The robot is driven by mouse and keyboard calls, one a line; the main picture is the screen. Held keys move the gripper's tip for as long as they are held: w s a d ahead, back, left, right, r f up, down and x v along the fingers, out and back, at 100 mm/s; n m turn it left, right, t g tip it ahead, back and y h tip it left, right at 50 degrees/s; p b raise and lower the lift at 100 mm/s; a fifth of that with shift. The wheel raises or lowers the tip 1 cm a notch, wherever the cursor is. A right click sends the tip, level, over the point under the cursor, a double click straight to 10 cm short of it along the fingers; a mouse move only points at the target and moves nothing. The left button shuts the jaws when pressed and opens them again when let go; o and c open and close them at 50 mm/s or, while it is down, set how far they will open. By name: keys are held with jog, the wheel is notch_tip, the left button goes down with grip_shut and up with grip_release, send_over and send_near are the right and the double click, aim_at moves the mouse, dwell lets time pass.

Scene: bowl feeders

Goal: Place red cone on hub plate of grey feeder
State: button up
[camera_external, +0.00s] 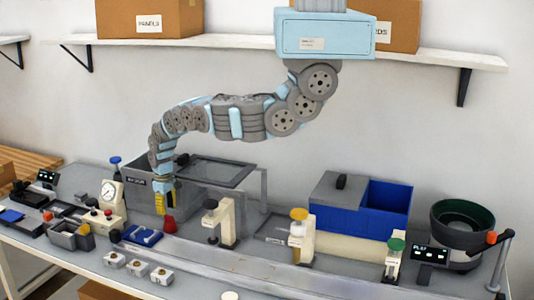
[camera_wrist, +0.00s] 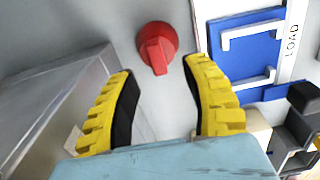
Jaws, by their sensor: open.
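The red cone (camera_external: 169,224) stands on the bench beside the grey glass-lidded box. In the wrist view the red cone (camera_wrist: 157,47) shows from above as a round red body with a raised ridge, just beyond the fingertips. My gripper (camera_external: 165,202) points down, a little above and left of the cone. In the wrist view my gripper (camera_wrist: 160,80) is open, its yellow fingers apart with nothing between them. A dark grey bowl feeder (camera_external: 462,220) with a green inside stands at the far right. I cannot make out its hub plate.
The grey box (camera_external: 145,195) with a glass lid is close behind my gripper. A blue tray (camera_external: 143,236) lies in front of the cone. Cream clamp posts (camera_external: 302,240), a blue bin (camera_external: 385,208) and a display (camera_external: 430,254) stand between the cone and the feeder.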

aim_at(171, 214)
jog(key=shift+w+d+f, duration=0.1)
jog(key=shift+d+f, duration=0.05)
jog(key=shift+f, duration=0.65)
jog(key=shift+d+f, duration=0.15)
jog(key=shift+f, duration=0.6)
jog(key=shift+a+f, duration=0.1)
jog(key=shift+f, duration=0.4)
grip_shut()
